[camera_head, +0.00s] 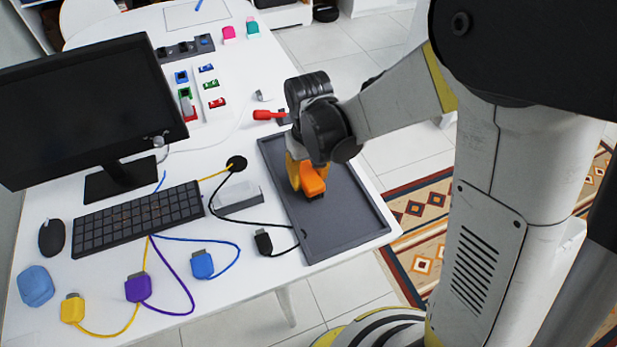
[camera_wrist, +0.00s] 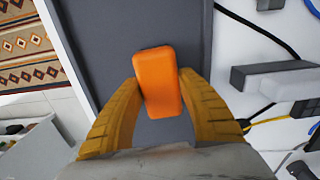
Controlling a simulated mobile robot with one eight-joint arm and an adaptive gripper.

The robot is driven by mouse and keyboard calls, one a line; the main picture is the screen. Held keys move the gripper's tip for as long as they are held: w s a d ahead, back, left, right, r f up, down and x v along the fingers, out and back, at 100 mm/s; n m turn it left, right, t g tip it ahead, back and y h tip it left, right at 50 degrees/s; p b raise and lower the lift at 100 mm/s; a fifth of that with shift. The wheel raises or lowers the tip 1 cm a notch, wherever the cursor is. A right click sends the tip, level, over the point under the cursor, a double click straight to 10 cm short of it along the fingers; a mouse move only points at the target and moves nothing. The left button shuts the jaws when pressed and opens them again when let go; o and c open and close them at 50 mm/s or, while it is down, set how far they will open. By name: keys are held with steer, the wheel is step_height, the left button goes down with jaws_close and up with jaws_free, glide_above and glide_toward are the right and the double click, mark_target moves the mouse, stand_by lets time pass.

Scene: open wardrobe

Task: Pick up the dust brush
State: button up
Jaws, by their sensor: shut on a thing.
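The orange block-shaped thing, which I take to be the dust brush (camera_head: 313,181), is over the dark grey tray (camera_head: 352,222) on the white desk. A dark strip shows under its near end in the head view. My gripper (camera_head: 301,176) comes down on it from above, its yellow fingers closed on the brush's two sides. In the wrist view the brush (camera_wrist: 158,80) sits between the fingertips of my gripper (camera_wrist: 158,92). I cannot tell whether it touches the tray floor. Its underside is hidden.
A monitor (camera_head: 80,105), keyboard (camera_head: 138,219) and mouse (camera_head: 52,238) are at the left. Several cabled plugs lie near the front. A grey block (camera_head: 238,199) is left of the tray. A red-handled item (camera_head: 268,114) lies behind it. Most of the tray is bare.

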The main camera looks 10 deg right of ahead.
mark_target(309, 175)
step_height(309, 175, up, 4)
steer(key=shift+s+d+r+p, duration=0.1)
steer(key=shift+r+p, duration=0.1)
steer(key=shift+p, duration=0.7)
steer(key=s+d+r+p, duration=0.3)
steer(key=s+d+r, duration=0.3)
steer(key=s, duration=0.3)
steer(key=shift+s+d, duration=0.15)
steer(key=shift+s, duration=0.1)
steer(key=shift+r, duration=0.1)
steer(key=o, duration=0.4)
steer(key=shift+c, duration=0.2)
steer(key=c, duration=0.4)
